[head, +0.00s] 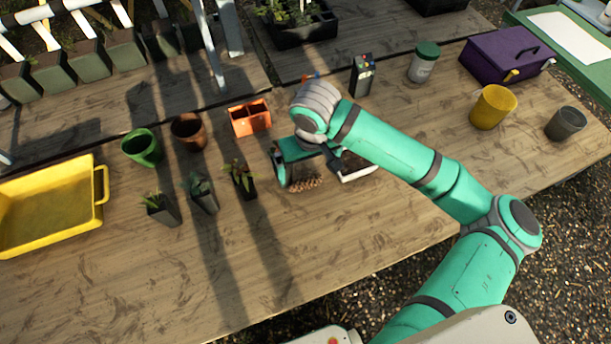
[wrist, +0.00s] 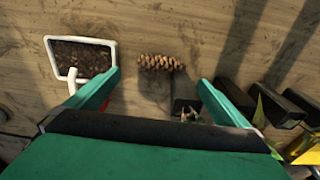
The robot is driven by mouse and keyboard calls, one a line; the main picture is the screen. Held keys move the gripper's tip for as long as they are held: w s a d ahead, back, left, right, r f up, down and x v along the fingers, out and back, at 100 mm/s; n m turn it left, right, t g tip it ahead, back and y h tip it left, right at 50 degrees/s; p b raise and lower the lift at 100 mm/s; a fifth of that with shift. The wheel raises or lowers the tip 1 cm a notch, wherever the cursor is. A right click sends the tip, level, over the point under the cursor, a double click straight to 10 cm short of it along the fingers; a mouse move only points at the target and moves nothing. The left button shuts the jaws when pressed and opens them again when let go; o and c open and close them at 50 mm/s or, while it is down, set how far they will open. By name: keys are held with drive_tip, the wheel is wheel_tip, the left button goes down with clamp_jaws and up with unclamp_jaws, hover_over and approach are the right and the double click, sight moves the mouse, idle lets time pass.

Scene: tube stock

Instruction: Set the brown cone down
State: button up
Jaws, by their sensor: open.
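The brown cone (head: 307,184) is a scaly pine cone lying on its side on the wooden table, just in front of my gripper (head: 298,170). In the wrist view the cone (wrist: 160,62) lies across the gap, a little beyond the fingertips. My gripper (wrist: 158,84) is open, with one green finger on each side, and neither finger touches the cone. My arm hides part of the table behind it in the head view.
A white-rimmed tray (wrist: 112,44) of brown bits is close beside one finger. Black potted plants (head: 243,185), a green pot (head: 141,148), a brown pot (head: 188,131) and an orange container (head: 249,121) stand left. A yellow tray (head: 101,185) is farther left. The table's front is clear.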

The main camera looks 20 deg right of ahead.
sight(306, 181)
wheel_tip(306, 181, down, 4)
drive_tip(key=shift+a+r, duration=0.15)
drive_tip(key=shift+w+f, duration=0.25)
drive_tip(key=shift+f, duration=1.05)
drive_tip(key=shift+w+f, duration=0.2)
drive_tip(key=shift+f, duration=1.05)
drive_tip(key=shift+c, duration=0.6)
drive_tip(key=c, duration=0.9)
drive_tip(key=shift+o, duration=0.2)
drive_tip(key=shift+r, duration=0.1)
